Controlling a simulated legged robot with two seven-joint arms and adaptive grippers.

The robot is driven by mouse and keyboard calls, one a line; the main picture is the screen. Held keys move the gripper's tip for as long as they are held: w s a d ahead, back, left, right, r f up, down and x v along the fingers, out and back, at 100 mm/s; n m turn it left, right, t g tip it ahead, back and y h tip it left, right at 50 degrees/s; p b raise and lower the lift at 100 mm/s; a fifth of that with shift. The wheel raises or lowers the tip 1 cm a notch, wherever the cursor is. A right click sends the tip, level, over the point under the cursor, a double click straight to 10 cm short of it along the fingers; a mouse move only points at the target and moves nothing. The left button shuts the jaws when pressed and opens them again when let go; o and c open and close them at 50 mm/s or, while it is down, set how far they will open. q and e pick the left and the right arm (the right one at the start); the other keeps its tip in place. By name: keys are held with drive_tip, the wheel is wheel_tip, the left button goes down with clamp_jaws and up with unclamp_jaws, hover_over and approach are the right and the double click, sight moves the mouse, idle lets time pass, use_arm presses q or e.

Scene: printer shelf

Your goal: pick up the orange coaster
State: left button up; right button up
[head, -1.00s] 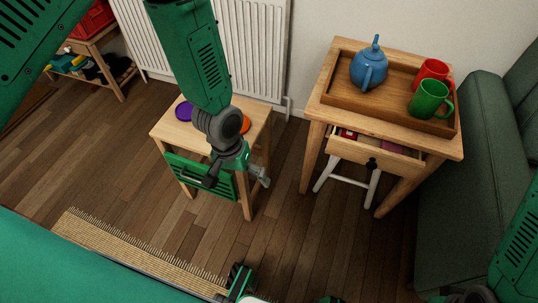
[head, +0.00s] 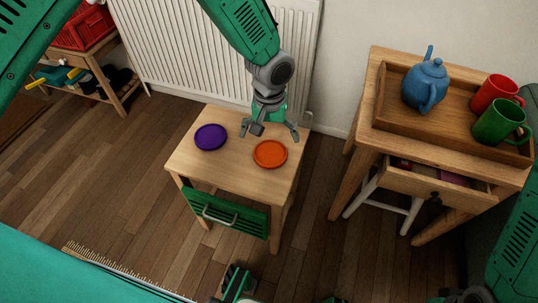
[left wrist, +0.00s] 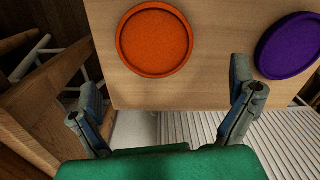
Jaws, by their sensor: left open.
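The orange coaster (head: 270,154), a round shallow disc with a raised rim, lies flat on the right part of a small wooden table (head: 235,182). A purple coaster (head: 210,137) lies to its left on the same table. My left gripper (head: 269,132) is open and empty over the table's back part, just behind the orange coaster in the head view. In the left wrist view the orange coaster (left wrist: 154,39) shows whole, beyond the open fingers (left wrist: 168,108) and not between them. The purple coaster (left wrist: 290,44) is partly cut off by the right edge.
A taller wooden table (head: 372,108) at the right bears a tray (head: 455,122) with a blue teapot (head: 426,84), a red mug (head: 494,92) and a green mug (head: 500,123). Its drawer (head: 434,186) is partly open. A white radiator (head: 190,50) stands behind the small table.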

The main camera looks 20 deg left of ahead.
sight(271, 152)
use_arm(q)
drive_tip(key=f, duration=0.1)
drive_tip(key=f+b, duration=0.1)
drive_tip(key=f, duration=0.1)
drive_tip(key=s+f+b, duration=0.1)
drive_tip(key=shift+s+d+f, duration=0.1)
drive_tip(key=shift+d+f, duration=0.1)
drive_tip(key=shift+d, duration=0.2)
drive_tip(key=shift+f+b, duration=0.35)
drive_tip(key=shift+b, duration=0.05)
drive_tip(key=shift+a, duration=0.1)
drive_tip(key=shift+c, duration=0.8)
drive_tip(key=c, duration=1)
drive_tip(key=shift+c, duration=0.2)
